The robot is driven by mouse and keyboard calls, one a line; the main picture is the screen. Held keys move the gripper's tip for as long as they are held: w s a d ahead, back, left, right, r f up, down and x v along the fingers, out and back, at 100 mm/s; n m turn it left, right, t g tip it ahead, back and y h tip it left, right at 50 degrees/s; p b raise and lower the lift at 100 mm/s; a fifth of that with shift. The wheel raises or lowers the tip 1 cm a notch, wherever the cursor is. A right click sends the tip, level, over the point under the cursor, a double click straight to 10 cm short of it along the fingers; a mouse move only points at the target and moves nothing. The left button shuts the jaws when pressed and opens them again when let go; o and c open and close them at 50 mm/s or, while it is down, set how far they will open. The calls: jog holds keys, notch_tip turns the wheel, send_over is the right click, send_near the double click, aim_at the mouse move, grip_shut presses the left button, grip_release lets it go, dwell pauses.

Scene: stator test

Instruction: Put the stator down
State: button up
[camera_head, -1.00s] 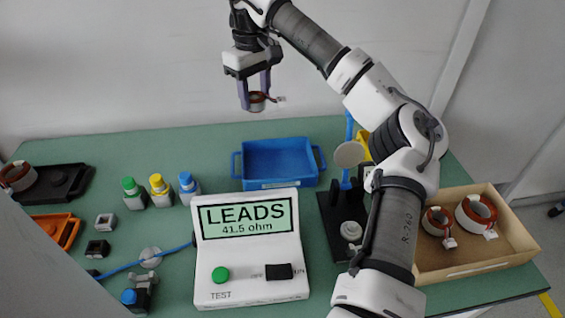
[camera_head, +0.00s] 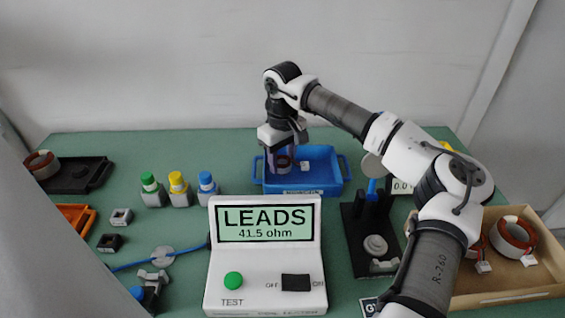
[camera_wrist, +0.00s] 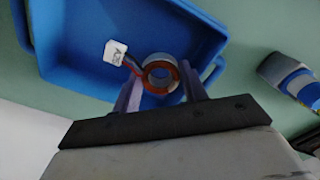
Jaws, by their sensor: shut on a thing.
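The stator (camera_head: 284,164) is a small ring with copper-red windings and a white tag on its leads. My gripper (camera_head: 283,160) is shut on it, at the left part of the blue tray (camera_head: 325,182) in the head view. In the wrist view the stator (camera_wrist: 161,75) sits between the two purple fingers of my gripper (camera_wrist: 160,90), with the tag (camera_wrist: 116,52) out to the left over the blue tray (camera_wrist: 75,60). I cannot tell whether the stator touches the tray floor.
A tester (camera_head: 265,255) reading "LEADS 41.5 ohm" stands in front of the tray. Several capped bottles (camera_head: 178,188) stand left of the tray. A black stand (camera_head: 370,235) is to the right. A wooden box (camera_head: 510,290) with stators is at the far right.

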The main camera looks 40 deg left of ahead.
jog(key=shift+f, duration=0.95)
jog(key=shift+f, duration=0.1)
jog(key=shift+f, duration=0.15)
jog(key=o, duration=0.9)
jog(key=shift+c, duration=0.2)
notch_tip(320, 180, up, 12)
jog(key=shift+r, duration=0.25)
